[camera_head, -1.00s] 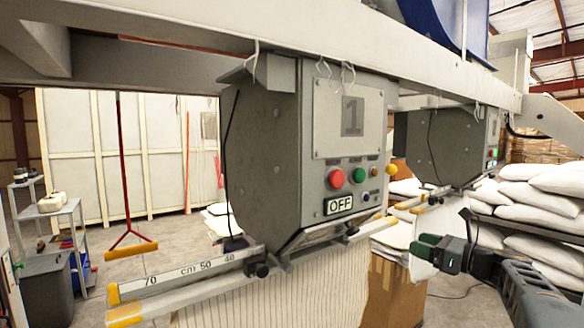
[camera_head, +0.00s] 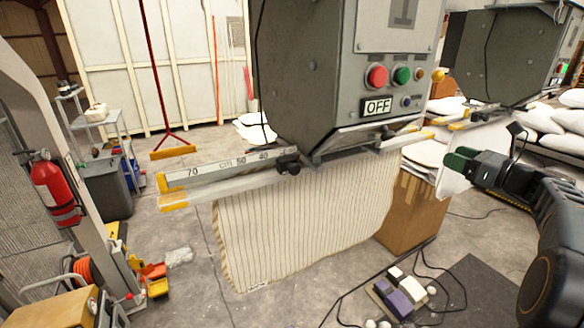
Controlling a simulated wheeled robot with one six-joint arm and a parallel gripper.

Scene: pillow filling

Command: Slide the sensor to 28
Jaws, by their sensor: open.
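The sensor (camera_head: 288,166) is a small black block with a knob on the ruler rail below the machine. It sits just right of the 40 mark. The ruler (camera_head: 220,168) is a white scale marked in cm, with 70, 50 and 40 readable and larger numbers to the left; its right part is hidden behind the machine's lower edge. My gripper (camera_head: 456,163), with dark green fingertips, is at the right, well apart from the sensor and pointing left. Its jaws are open, and nothing shows between them.
The grey machine (camera_head: 310,85) with red and green buttons and an OFF sign hangs above the rail. A striped pillow cover (camera_head: 310,220) hangs below it. A cardboard box (camera_head: 412,210) stands behind. Pedals with cables (camera_head: 400,295) lie on the floor. A fire extinguisher (camera_head: 55,190) is at left.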

